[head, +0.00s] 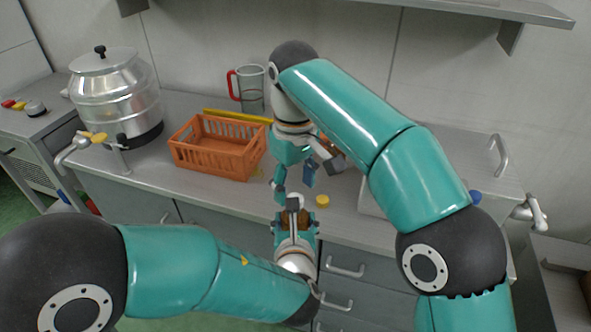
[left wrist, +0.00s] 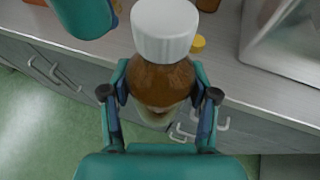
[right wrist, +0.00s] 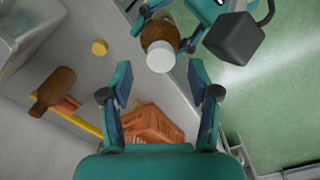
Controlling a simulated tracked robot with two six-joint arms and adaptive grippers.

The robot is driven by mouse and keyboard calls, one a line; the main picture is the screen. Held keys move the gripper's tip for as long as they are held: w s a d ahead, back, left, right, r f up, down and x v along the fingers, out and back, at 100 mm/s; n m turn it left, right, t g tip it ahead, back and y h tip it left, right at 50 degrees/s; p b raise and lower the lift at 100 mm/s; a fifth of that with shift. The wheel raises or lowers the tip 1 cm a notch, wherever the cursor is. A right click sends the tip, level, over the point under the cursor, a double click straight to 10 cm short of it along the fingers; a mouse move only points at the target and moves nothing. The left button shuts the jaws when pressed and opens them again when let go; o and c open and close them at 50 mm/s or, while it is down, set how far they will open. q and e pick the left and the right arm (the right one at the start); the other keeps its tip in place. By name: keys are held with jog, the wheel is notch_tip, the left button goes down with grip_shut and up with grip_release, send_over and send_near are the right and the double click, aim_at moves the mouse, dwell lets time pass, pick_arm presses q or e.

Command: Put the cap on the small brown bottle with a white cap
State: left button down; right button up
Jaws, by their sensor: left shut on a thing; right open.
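The small brown bottle (left wrist: 160,84) is upright in my left gripper (left wrist: 160,100), whose fingers close around its body from both sides. The white cap (left wrist: 165,30) sits on top of the bottle; I cannot tell how tightly. In the right wrist view the bottle (right wrist: 158,30) and its white cap (right wrist: 160,57) show beyond my right gripper (right wrist: 160,84), which is open and empty. In the head view my right gripper (head: 295,184) hangs just above my left gripper (head: 295,222), near the counter's front edge. The bottle is mostly hidden there.
A yellow cap (head: 322,200) lies on the counter to the right of the grippers. An orange crate (head: 210,160) stands to the left, with a red-handled jug (head: 252,90) behind. A brown bottle (right wrist: 55,88) lies behind my right arm. A steel tank (head: 115,95) stands far left.

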jog(key=shift+r, duration=2.15)
